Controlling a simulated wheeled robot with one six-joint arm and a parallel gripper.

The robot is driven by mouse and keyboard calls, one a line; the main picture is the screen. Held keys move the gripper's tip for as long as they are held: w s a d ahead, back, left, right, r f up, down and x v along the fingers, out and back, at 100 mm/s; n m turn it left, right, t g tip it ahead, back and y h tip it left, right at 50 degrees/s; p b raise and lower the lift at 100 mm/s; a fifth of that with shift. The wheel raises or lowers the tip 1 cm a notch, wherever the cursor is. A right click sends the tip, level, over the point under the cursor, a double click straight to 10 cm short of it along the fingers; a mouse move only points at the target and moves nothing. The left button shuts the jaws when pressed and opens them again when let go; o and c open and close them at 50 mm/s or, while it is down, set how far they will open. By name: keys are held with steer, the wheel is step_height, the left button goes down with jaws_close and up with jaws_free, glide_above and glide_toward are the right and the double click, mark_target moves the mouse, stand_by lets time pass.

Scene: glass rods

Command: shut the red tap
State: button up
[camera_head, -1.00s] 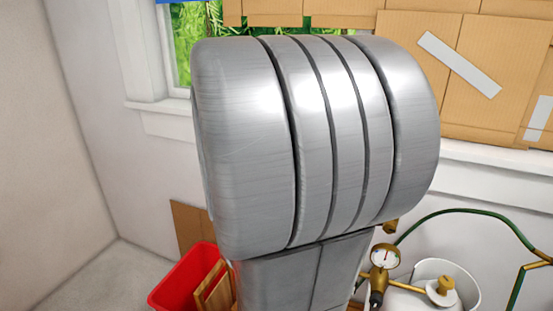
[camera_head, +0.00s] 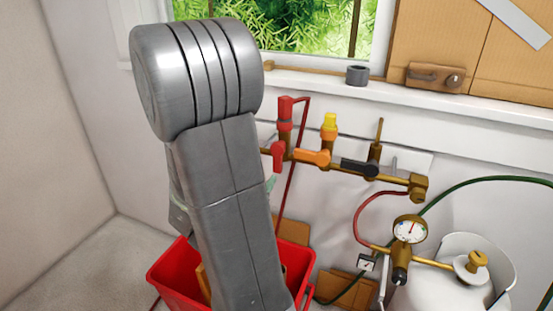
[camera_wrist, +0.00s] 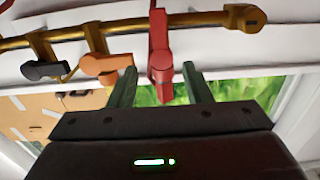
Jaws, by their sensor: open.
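The red tap (camera_head: 279,155) is at the left end of a brass pipe on the wall, its red lever hanging down across the pipe. In the wrist view the red tap (camera_wrist: 160,60) appears between the two green fingers of my gripper (camera_wrist: 160,72). The fingers are open, with a visible gap on each side of the lever; I see no contact. In the head view my arm hides most of my gripper.
An orange tap (camera_head: 313,157) and a black tap (camera_head: 358,168) sit to the right on the same pipe. A red bin (camera_head: 300,262) stands below. A pressure gauge (camera_head: 410,229) and a white gas cylinder (camera_head: 452,285) stand at the right, with hoses.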

mark_target(277, 159)
steer(key=x, duration=1.2)
steer(key=shift+w, duration=0.15)
steer(key=shift+c, duration=0.3)
jaws_close()
